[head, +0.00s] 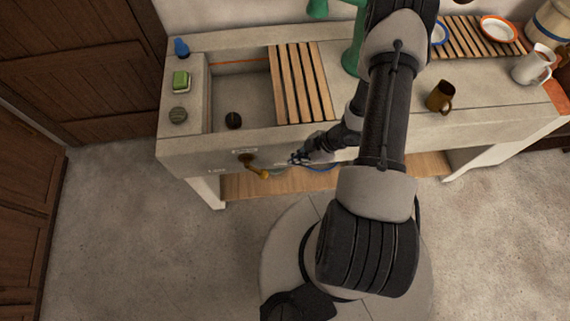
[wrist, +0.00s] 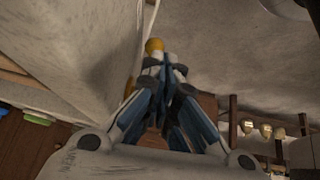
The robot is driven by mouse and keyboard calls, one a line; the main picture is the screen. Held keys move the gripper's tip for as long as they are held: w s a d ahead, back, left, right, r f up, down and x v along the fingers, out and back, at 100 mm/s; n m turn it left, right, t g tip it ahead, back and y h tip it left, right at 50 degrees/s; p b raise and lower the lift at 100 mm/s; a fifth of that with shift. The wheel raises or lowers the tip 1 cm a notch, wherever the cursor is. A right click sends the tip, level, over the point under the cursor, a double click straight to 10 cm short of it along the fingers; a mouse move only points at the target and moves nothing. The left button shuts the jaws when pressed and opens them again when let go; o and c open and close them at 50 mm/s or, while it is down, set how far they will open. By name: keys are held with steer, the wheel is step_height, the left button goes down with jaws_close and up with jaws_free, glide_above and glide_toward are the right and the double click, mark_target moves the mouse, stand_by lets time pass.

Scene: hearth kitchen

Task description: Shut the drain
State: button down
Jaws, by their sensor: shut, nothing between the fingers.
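The stone sink basin (head: 240,92) has a dark round drain piece (head: 233,120) near its front; I cannot tell whether it is open or closed. A brass lever (head: 250,161) is mounted on the sink's front face, its yellow knob (head: 265,174) pointing down and right. Small labels sit around it, too small to read surely. My gripper (head: 296,159) is in front of the sink face, right of the lever. In the wrist view the fingers (wrist: 166,68) are shut and empty, with the yellow knob (wrist: 154,46) just beyond their tips. Contact cannot be told.
A slatted wooden rack (head: 301,82) covers the basin's right part. A green sponge (head: 181,80) and a blue bottle (head: 181,47) stand on the left ledge. A brown mug (head: 440,96) and a white pitcher (head: 532,64) stand on the right counter. A wooden shelf (head: 245,186) lies below.

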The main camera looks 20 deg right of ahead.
steer(key=b+x, duration=0.3)
steer(key=x, duration=1)
steer(key=shift+w+b, duration=0.35)
steer(key=shift+b, duration=0.05)
steer(key=shift+s+a, duration=0.1)
steer(key=shift+a, duration=0.1)
